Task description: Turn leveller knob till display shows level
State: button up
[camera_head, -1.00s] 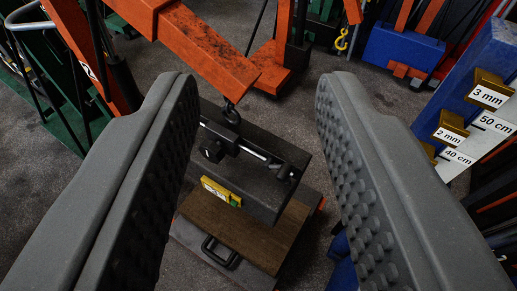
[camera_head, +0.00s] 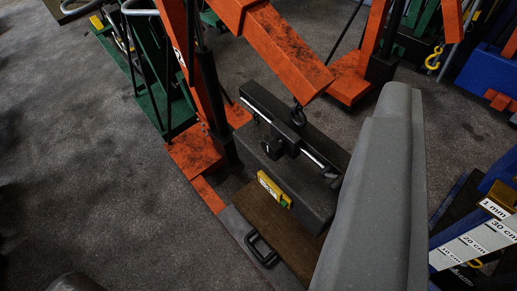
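A dark block (camera_head: 302,180) hangs from the hook (camera_head: 298,115) of an orange crane boom. A leveller bar (camera_head: 312,157) with a bright threaded rod lies along its top. A black knob-like part (camera_head: 271,148) sits on the bar's near side, below the hook. A small yellow level display (camera_head: 273,190) with a green patch at its right end is on the block's front face; its reading is too small to tell. One grey finger of my gripper (camera_head: 375,190) shows at the right, covering the block's right side. The other finger is not clearly in view. Nothing is between them.
The orange crane's boom (camera_head: 285,50) and legs (camera_head: 192,155) stand close behind and left of the block. A wooden-topped case (camera_head: 260,218) with a black handle is below. A blue stand with cm labels (camera_head: 475,245) is at right. Floor at left is clear.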

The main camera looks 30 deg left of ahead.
aim_at(273, 148)
jog(key=u, duration=0.05)
jog(key=k, duration=1.2)
jog(key=u, duration=0.35)
jog(key=i, duration=1.05)
